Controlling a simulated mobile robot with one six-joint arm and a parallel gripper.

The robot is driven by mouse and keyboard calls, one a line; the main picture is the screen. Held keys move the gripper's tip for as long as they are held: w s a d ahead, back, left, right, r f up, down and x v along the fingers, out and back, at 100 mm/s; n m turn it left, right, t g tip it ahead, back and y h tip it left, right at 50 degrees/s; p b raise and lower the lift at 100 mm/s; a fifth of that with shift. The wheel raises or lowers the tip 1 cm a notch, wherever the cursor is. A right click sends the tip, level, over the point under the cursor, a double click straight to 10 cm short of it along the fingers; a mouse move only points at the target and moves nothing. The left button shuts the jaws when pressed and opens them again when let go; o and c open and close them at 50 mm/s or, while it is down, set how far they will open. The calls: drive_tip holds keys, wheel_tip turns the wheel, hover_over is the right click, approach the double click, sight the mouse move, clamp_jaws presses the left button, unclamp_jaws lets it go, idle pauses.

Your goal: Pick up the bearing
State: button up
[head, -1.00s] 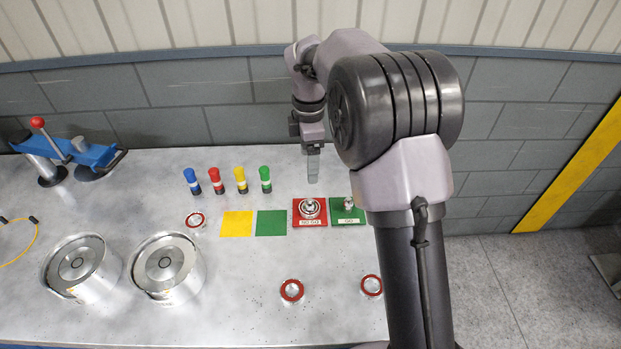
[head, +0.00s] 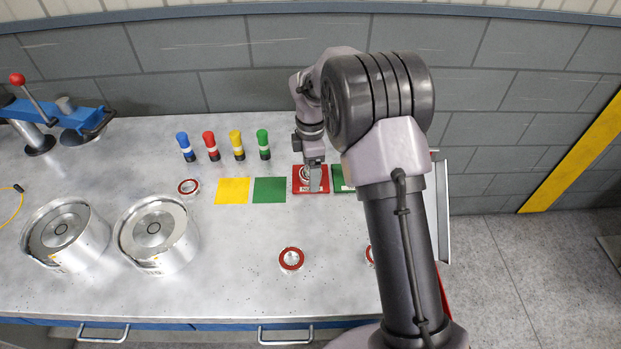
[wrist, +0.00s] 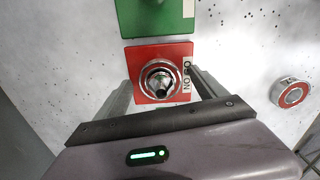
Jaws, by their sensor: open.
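In the wrist view, a shiny round bearing (wrist: 149,92) sits around the upright metal plug (wrist: 160,79) on the red NO GO plate (wrist: 133,58). My gripper (wrist: 162,76) is open, with one finger on each side of this bearing and plug. I cannot tell whether the fingers touch the bearing. In the head view my gripper (head: 315,178) is low over the red plate (head: 323,171) and partly hides the bearing. Other red-rimmed bearings lie flat on the bench: at left (head: 188,187), front middle (head: 291,259) and front right (head: 370,256), partly hidden by my arm.
The green plate (head: 340,180) stands beside the red one. Yellow (head: 232,190) and green squares (head: 269,190) lie to the left. Several coloured plugs (head: 238,146) stand behind them. Two metal drums (head: 160,235) and a blue clamp (head: 85,119) are at left. The front middle bench is mostly clear.

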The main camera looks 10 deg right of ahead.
drive_tip(key=shift+r, duration=0.2)
clamp_jaws()
